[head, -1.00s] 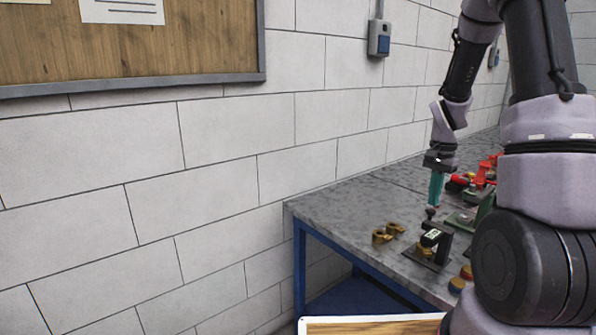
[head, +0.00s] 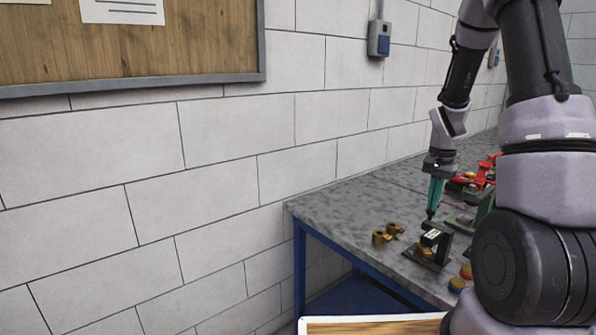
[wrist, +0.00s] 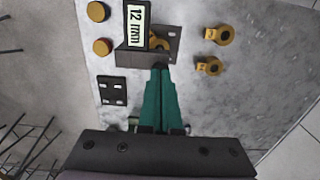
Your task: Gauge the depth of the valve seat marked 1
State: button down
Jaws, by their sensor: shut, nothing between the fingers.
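My gripper (head: 431,216) is shut and empty, its teal fingers pointing down at the depth gauge (head: 434,236). In the wrist view the fingertips (wrist: 160,70) meet at the edge of the gauge's dark bracket; I cannot tell whether they touch it. The gauge's display (wrist: 136,24) reads 12 mm. A brass seat (wrist: 160,42) sits under the gauge, partly hidden by it. Two more brass valve seats (wrist: 219,35) and (wrist: 210,66) lie to the right on the bench, and left of the gauge in the head view (head: 380,237). No number marks are legible.
Two yellow-topped round pieces (wrist: 98,11) and a black plate with holes (wrist: 112,90) lie left of the gauge in the wrist view. Red and green fittings (head: 485,175) crowd the bench farther back. The grey bench top (head: 340,205) is clear at its left end.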

jog(key=shift+s+a+f, duration=0.1)
jog(key=shift+s+f, duration=0.2)
jog(key=shift+f, duration=0.05)
dwell(1.0)
jog(key=shift+w+r, duration=0.15)
jog(key=shift+r, duration=0.7)
jog(key=shift+w+r, duration=0.15)
jog(key=shift+r, duration=2.65)
